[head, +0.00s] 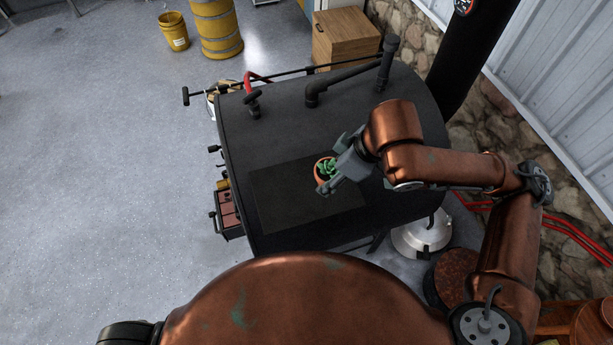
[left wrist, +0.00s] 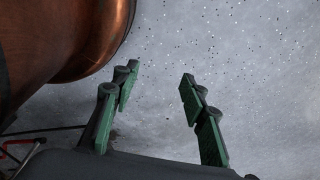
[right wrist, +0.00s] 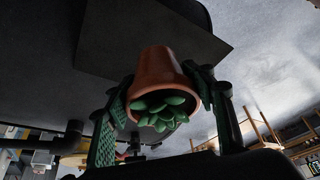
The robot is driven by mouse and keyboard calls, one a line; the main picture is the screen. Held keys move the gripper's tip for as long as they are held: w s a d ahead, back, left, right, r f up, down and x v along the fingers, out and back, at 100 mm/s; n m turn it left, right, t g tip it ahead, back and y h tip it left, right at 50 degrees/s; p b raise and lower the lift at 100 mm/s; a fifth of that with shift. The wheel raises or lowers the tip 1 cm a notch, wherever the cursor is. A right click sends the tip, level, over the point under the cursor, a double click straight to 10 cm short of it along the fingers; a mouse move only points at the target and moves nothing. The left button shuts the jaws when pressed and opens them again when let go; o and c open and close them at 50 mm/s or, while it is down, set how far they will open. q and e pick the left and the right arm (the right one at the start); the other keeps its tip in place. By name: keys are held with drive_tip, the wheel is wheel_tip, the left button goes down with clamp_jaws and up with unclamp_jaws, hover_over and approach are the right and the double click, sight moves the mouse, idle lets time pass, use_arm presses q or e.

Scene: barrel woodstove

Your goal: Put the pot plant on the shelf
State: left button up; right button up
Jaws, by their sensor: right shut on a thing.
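The pot plant, a green succulent in a small terracotta pot (head: 321,175), shows over the dark plate on top of the black barrel stove in the head view. My right gripper (head: 329,177) is shut on the pot; in the right wrist view its fingers sit on both sides of the terracotta pot (right wrist: 160,75), near the rim. I cannot tell whether the pot touches the stove top. My left gripper (left wrist: 155,110) is open and empty, above the grey floor, and is not seen in the head view. I cannot make out the shelf for certain.
The black stove (head: 290,115) has pipes and a long rod at its far side. A wooden cabinet (head: 343,40) stands behind it. A yellow bucket (head: 174,32) and yellow barrel (head: 216,28) stand far left. Wooden furniture (head: 592,325) is at the lower right. The left floor is clear.

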drive_tip(key=shift+w+d+p, duration=0.1)
drive_tip(key=shift+p, duration=0.75)
drive_tip(key=w+a+f, duration=0.2)
drive_tip(key=a+f, duration=0.1)
drive_tip(key=w+a+f, duration=0.1)
drive_tip(key=f, duration=0.1)
drive_tip(key=shift+w+a+f, duration=0.1)
drive_tip(key=shift+a+f, duration=0.1)
drive_tip(key=shift+a, duration=0.2)
drive_tip(key=shift+w+a+f, duration=0.2)
drive_tip(key=shift+a+f, duration=0.05)
drive_tip(key=shift+f, duration=0.15)
drive_tip(key=shift+w+a+f, duration=0.15)
drive_tip(key=shift+a+f, duration=0.05)
drive_tip(key=shift+f, duration=0.2)
use_arm(q)
drive_tip(key=shift+s+r, duration=0.2)
drive_tip(key=shift+r, duration=0.4)
drive_tip(key=shift+s+r, duration=0.2)
drive_tip(key=shift+r, duration=0.35)
use_arm(e)
drive_tip(key=shift+w+a+f, duration=0.15)
drive_tip(key=shift+f, duration=1.6)
drive_tip(key=shift+f, duration=0.15)
drive_tip(key=o, duration=1.4)
drive_tip(key=shift+o, duration=0.2)
